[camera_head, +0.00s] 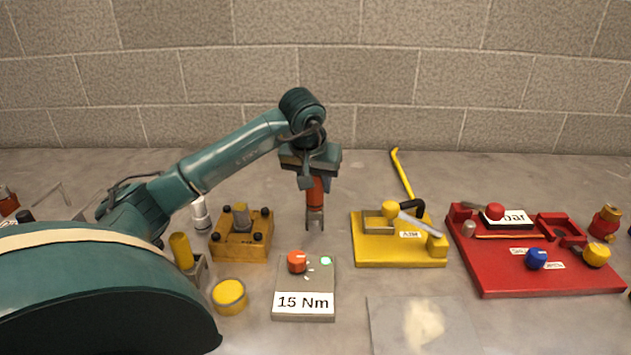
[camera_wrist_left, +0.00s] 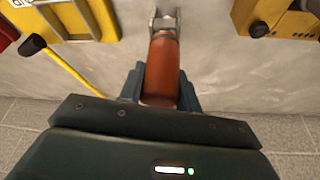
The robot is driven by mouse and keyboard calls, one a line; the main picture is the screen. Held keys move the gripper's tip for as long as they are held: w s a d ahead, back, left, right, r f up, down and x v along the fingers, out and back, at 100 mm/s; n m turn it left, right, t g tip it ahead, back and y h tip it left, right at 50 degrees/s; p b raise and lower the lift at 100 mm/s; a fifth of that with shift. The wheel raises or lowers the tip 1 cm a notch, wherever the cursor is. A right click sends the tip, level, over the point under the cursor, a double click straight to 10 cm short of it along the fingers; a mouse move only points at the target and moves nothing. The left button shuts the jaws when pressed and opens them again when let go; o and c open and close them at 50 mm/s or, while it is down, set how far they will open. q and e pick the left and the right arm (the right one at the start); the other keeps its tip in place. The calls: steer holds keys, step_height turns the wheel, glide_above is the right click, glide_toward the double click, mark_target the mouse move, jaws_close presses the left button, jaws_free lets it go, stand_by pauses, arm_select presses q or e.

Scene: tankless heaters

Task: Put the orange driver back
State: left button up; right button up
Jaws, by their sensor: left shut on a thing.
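The orange driver (camera_head: 315,192) is held upright by my left gripper (camera_head: 312,177), its grey lower end pointing down. In the head view it hangs between the wooden block and the yellow fixture, at the back of the 15 Nm box. Whether its tip touches the table I cannot tell. In the left wrist view the orange body of the driver (camera_wrist_left: 162,70) sits between the two fingers of my left gripper (camera_wrist_left: 160,85). My right gripper is in neither view.
A wooden block (camera_head: 228,248) with black knobs is left of the driver. A grey box (camera_head: 283,312) labelled 15 Nm, with an orange knob and green light, is in front. A yellow fixture (camera_head: 370,258) and red board (camera_head: 490,278) are right. Bare table lies behind.

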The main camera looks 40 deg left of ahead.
arm_select(q)
steer(key=shift+r, duration=0.1)
steer(key=o, duration=1)
steer(key=shift+c, duration=0.2)
steer(key=v, duration=1.2)
steer(key=shift+p, duration=0.3)
steer(key=shift+w, duration=0.1)
